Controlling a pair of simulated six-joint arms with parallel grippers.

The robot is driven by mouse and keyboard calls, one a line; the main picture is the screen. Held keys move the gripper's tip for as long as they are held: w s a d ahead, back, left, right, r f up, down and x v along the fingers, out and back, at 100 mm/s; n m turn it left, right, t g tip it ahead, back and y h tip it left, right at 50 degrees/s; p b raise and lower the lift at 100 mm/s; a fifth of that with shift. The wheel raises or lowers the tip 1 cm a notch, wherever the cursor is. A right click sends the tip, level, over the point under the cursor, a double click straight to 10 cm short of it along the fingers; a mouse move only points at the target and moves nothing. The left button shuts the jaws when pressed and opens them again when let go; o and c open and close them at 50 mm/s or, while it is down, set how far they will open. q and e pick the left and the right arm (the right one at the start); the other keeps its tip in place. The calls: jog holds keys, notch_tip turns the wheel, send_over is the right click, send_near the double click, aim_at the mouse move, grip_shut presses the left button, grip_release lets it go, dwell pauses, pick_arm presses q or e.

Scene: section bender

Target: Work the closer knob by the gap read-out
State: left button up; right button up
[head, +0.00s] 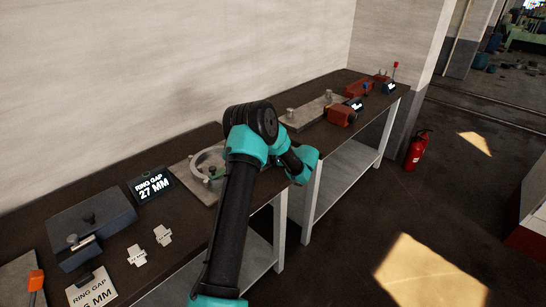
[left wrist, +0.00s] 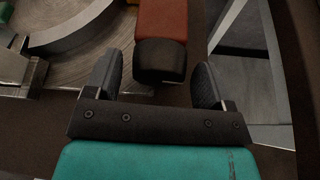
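The read-out (head: 152,186) is a black display showing "RING GAP 27 MM". The steel ring (head: 205,160) lies on a metal plate behind my arm. In the left wrist view the curved ring (left wrist: 80,32) is at upper left. The black closer knob (left wrist: 160,60) is on the end of a red body (left wrist: 163,18). My left gripper (left wrist: 156,76) is open, with one finger on each side of the knob; contact cannot be told. In the head view my arm hides the knob and gripper. My right gripper is in neither view.
A card (head: 92,290) reading "RING GAP", its number partly cut off, lies at lower left. Two pale metal pieces (head: 137,255) and a dark box (head: 92,228) are nearby. A second bench holds red devices (head: 341,117). A fire extinguisher (head: 416,150) stands on the floor.

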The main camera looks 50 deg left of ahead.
pick_arm(q)
jog(key=shift+o, duration=0.4)
jog(key=v, duration=1.7)
jog(key=shift+d, duration=0.2)
jog(key=s+d+f+n+g+h, duration=0.1)
jog(key=s+d+f+h, duration=0.25)
jog(key=f, duration=0.35)
jog(key=s+d+f+n+h, duration=0.2)
jog(key=s+d+f+h, duration=0.15)
jog(key=d+f, duration=0.2)
jog(key=s+d+f+n+g+h, duration=0.1)
jog(key=s+d+f+h, duration=0.3)
jog(key=f, duration=0.3)
jog(key=s+d+f+n+t+h, duration=0.2)
jog(key=s+d+f+n+h, duration=0.1)
jog(key=s+d+n, duration=0.4)
jog(key=s+d+f+n+t+h, duration=0.2)
jog(key=s+d+f+n+h, duration=0.1)
jog(key=s+d+n, duration=0.5)
jog(key=shift+s+d+f+n, duration=0.3)
jog(key=shift+f+n, duration=0.4)
